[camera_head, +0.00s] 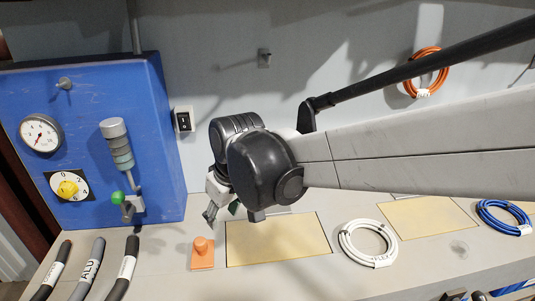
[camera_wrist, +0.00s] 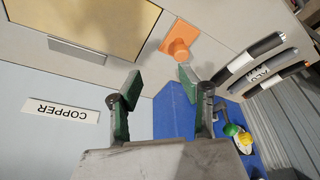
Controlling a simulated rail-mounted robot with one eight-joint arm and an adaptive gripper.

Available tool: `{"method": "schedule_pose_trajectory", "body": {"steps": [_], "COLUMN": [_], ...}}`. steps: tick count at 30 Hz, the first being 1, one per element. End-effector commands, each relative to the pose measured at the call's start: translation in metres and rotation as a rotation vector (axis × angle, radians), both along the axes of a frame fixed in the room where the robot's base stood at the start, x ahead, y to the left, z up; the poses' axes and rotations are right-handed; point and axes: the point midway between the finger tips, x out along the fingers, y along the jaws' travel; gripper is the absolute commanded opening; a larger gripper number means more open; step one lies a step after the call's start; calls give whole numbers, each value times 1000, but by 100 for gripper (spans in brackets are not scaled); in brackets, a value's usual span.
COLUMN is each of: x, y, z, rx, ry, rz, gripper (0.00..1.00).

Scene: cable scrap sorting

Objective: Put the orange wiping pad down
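The orange wiping pad (camera_head: 202,259), a flat plate with a round knob, lies on the grey bench left of a tan panel. It also shows in the wrist view (camera_wrist: 180,44), beyond the fingertips and apart from them. My gripper (camera_head: 222,211) is above the bench, up and to the right of the pad in the head view. In the wrist view my gripper (camera_wrist: 158,82) has its two green-padded fingers spread wide with nothing between them. My arm hides part of the gripper in the head view.
A blue machine box (camera_head: 105,85) with a gauge and yellow knob stands at left. Several labelled dark and grey cables (camera_head: 90,268) lie in front of it. A tan panel (camera_head: 275,240), white cable coil (camera_head: 345,240) and blue coil (camera_head: 500,230) lie to the right. An orange coil (camera_head: 410,88) hangs on the wall.

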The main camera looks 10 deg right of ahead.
Motion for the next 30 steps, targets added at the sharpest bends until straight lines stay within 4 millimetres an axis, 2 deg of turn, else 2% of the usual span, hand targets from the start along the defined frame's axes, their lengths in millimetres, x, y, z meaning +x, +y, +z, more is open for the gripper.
{"method": "schedule_pose_trajectory", "body": {"steps": [1, 6, 12, 18, 24, 30], "x": [-5, -22, -50, -82, -110, -122], "y": [-21, -79, -140, -193, -229, -243], "z": [6, 23, 34, 35, 29, 25], "rx": [7, 34, 62, 89, 108, 117], "ry": [-15, -67, -132, -200, -258, -285], "rz": [-44, -187, -352, -511, -638, -693], "gripper": [38, 38, 38, 38, 38, 38]}}
